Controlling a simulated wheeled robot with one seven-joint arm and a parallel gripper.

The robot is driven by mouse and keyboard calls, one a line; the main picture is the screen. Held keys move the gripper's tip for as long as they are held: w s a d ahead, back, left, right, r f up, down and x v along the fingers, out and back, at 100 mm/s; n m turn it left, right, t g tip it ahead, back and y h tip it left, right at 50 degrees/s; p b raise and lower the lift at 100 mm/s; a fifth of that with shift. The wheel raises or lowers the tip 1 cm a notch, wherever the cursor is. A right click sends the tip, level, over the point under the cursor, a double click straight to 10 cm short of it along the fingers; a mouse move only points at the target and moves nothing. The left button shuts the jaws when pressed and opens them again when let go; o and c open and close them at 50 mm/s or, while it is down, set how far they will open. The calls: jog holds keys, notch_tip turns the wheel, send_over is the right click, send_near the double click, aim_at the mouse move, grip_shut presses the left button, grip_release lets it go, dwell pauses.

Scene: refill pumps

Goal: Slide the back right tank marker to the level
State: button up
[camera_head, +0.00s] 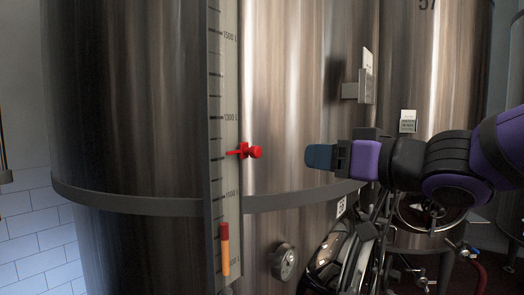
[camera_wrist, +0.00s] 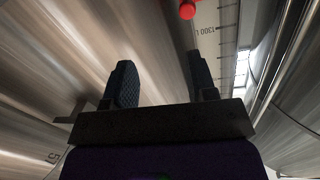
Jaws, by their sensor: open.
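A column with a dark red top and an orange lower part (camera_head: 225,255) shows at the bottom of the scale. My gripper (camera_head: 308,157) is to the right of the marker, apart from it and at about its height. In the wrist view, my gripper (camera_wrist: 160,85) is open with nothing between its fingers. The red marker (camera_wrist: 187,9) is at the top edge there, beyond the right finger.
A grey band (camera_head: 130,205) runs around the tank below the marker. A round fitting (camera_head: 284,261) sticks out lower down. A bracket with a plate (camera_head: 362,82) stands above my gripper. A second steel tank (camera_head: 440,70) is behind at the right.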

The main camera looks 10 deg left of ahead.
aim_at(259, 153)
jog(key=w+a, duration=0.1)
jog(key=a, duration=0.3)
jog(key=w+a+g+y, duration=0.1)
jog(key=a, duration=0.3)
jog(key=a+n+g, duration=0.1)
jog(key=a, duration=0.3)
jog(key=shift+w+a, duration=0.35)
jog(key=shift+w, duration=0.05)
grip_shut()
